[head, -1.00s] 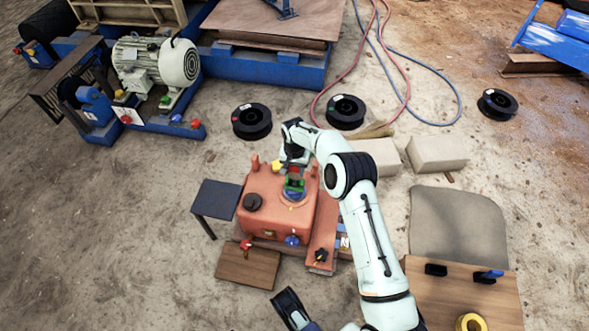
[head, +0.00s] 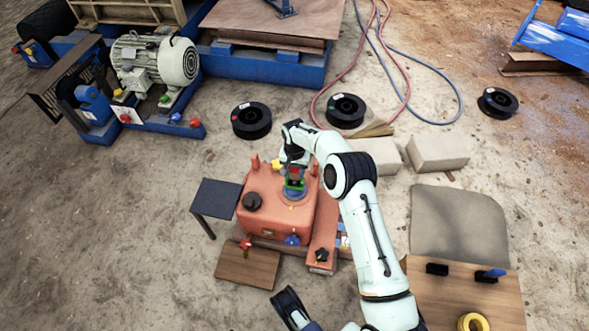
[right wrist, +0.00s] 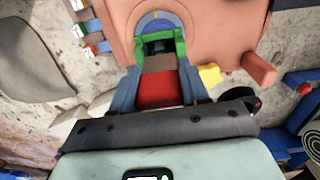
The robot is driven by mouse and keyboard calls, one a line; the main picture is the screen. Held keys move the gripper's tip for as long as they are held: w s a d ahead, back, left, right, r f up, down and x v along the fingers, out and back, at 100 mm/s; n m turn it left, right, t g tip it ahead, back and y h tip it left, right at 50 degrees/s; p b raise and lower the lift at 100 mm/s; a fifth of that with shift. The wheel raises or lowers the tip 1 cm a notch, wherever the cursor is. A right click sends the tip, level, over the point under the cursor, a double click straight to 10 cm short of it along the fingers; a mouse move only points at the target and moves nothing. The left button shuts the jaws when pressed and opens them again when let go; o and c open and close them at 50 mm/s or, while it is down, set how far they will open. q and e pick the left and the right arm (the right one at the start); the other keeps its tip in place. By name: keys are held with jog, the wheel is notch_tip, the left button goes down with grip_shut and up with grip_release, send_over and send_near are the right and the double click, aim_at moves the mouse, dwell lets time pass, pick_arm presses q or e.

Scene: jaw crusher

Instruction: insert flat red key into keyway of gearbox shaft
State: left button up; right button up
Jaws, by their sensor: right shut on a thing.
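The red key (right wrist: 158,88) is held between the blue-grey fingers of my right gripper (right wrist: 159,80). In the head view my right gripper (head: 294,178) is over the top of the orange gearbox (head: 268,215), and the red key (head: 294,171) shows as a small patch. A green U-shaped part (right wrist: 160,40) lies just beyond the key, at the fingertips, and also shows in the head view (head: 294,186). A round blue-grey face (right wrist: 157,20) is set in the gearbox behind it. I cannot tell whether the key touches the keyway.
A small dark table (head: 216,198) is left of the gearbox. A wooden board (head: 455,290) lies at lower right.

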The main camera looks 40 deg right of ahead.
pick_arm(q)
jog(key=shift+b+x, duration=1)
pick_arm(e)
jog(key=shift+f, duration=1.5)
jog(key=shift+f, duration=0.15)
pick_arm(q)
jog(key=shift+a, duration=0.15)
pick_arm(e)
jog(key=o, duration=1.2)
jog(key=shift+o, duration=0.2)
pick_arm(q)
jog(key=s+f+g, duration=0.2)
jog(key=s, duration=0.4)
pick_arm(e)
notch_tip(320, 180, up, 14)
jog(key=p, duration=0.3)
jog(key=shift+f, duration=0.25)
pick_arm(q)
jog(key=w+r+t, duration=0.2)
jog(key=w+r, duration=0.3)
jog(key=w, duration=0.1)
jog(key=shift+r, duration=0.1)
